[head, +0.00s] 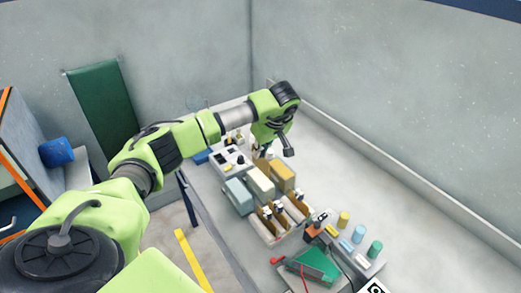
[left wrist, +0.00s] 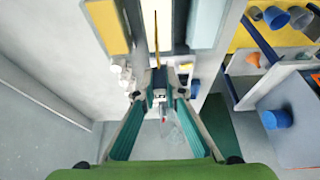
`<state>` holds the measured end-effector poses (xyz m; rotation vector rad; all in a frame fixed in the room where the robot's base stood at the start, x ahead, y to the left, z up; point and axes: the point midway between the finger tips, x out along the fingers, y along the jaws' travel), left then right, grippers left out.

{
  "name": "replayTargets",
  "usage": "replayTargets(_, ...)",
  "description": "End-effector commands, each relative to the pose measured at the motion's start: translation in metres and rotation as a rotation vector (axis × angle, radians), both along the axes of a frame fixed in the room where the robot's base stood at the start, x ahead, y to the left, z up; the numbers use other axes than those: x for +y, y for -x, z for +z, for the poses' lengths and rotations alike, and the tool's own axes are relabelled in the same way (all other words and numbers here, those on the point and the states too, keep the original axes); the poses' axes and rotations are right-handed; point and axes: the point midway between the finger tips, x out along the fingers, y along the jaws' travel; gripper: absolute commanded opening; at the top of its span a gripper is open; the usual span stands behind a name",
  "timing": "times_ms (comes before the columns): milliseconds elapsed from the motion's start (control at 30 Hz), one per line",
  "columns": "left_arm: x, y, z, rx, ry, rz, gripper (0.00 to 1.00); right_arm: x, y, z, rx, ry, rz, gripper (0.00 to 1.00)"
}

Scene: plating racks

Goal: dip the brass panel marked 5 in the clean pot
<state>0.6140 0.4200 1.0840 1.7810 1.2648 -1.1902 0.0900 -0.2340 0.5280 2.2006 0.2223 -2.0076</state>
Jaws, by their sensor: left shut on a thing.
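My left gripper (head: 264,150) is shut on a thin brass panel (left wrist: 156,55), seen edge-on in the left wrist view. In the head view the held panel shows as a small brass patch (head: 262,165) below the fingers, by the cream pot (head: 260,184). In the left wrist view it lies between the yellow pot (left wrist: 107,25) and the blue-grey pot (left wrist: 207,22). I cannot tell whether its lower edge is inside the cream pot. The panel's mark is not readable, nor any label naming the clean pot. My right gripper is not in view.
A pale rack (head: 268,238) holds several brass panels in front of the pots. A white tray (head: 228,165) with small items is behind them. At the right are a green board (head: 313,264) and several coloured cylinders, including a green one (head: 375,249). Walls close the back.

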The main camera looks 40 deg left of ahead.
Motion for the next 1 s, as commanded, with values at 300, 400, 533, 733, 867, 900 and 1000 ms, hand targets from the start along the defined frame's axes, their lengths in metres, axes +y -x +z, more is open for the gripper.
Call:
replayTargets(300,0.000,0.000,-0.016,-0.002,-0.001,0.001,0.00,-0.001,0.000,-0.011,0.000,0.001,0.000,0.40)
replayTargets(400,0.000,0.000,-0.020,-0.002,-0.001,0.001,0.00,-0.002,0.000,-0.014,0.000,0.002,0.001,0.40)
replayTargets(533,0.000,0.000,-0.026,-0.001,-0.001,0.001,0.00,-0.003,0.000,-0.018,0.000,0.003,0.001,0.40)
replayTargets(733,0.000,0.000,-0.035,0.000,0.000,0.001,0.00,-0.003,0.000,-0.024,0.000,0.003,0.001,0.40)
replayTargets(867,0.000,0.000,-0.041,-0.001,0.000,0.001,0.00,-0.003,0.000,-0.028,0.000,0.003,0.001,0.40)
replayTargets(900,0.000,0.000,-0.043,-0.001,0.000,0.001,0.00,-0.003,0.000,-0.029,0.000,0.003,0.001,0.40)
replayTargets(1000,0.000,0.000,-0.047,-0.001,0.000,0.001,0.00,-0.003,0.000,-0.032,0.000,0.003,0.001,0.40)
